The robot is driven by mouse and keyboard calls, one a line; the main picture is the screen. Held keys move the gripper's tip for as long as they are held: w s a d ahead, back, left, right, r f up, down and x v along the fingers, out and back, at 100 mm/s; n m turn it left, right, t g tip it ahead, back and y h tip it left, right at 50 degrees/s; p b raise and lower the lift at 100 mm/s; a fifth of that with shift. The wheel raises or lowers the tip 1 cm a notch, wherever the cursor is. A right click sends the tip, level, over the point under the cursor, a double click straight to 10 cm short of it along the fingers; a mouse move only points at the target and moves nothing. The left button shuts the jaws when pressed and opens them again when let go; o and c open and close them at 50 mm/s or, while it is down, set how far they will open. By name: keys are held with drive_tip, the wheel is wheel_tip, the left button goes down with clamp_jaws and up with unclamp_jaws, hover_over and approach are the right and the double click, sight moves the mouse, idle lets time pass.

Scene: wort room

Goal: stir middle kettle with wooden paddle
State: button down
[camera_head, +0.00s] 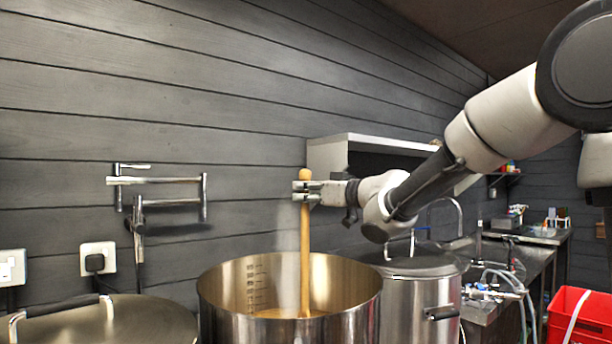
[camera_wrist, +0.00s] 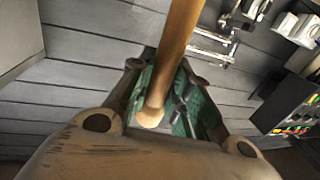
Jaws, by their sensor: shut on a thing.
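The wooden paddle (camera_head: 305,245) stands nearly upright, its rounded top above my gripper (camera_head: 303,190) and its lower end inside the open middle kettle (camera_head: 290,325). My gripper is shut on the paddle's shaft near the top, above the kettle's rim. In the wrist view the paddle's handle (camera_wrist: 172,55) runs between my gripper's fingers (camera_wrist: 155,100), with its rounded end close to the camera. The kettle is a wide steel pot with level marks on its inner wall. Tan contents show low around the paddle. The paddle's bottom end is hidden in them.
A lidded steel kettle (camera_head: 415,295) stands close on the right, and another lidded kettle (camera_head: 105,322) on the left. A folding tap (camera_head: 160,190) is on the wall. A white shelf (camera_head: 385,142) hangs behind my arm. A red crate (camera_head: 583,318) is at lower right.

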sight(308, 220)
drive_tip(key=shift+f, duration=3.55)
drive_tip(key=shift+d, duration=0.1)
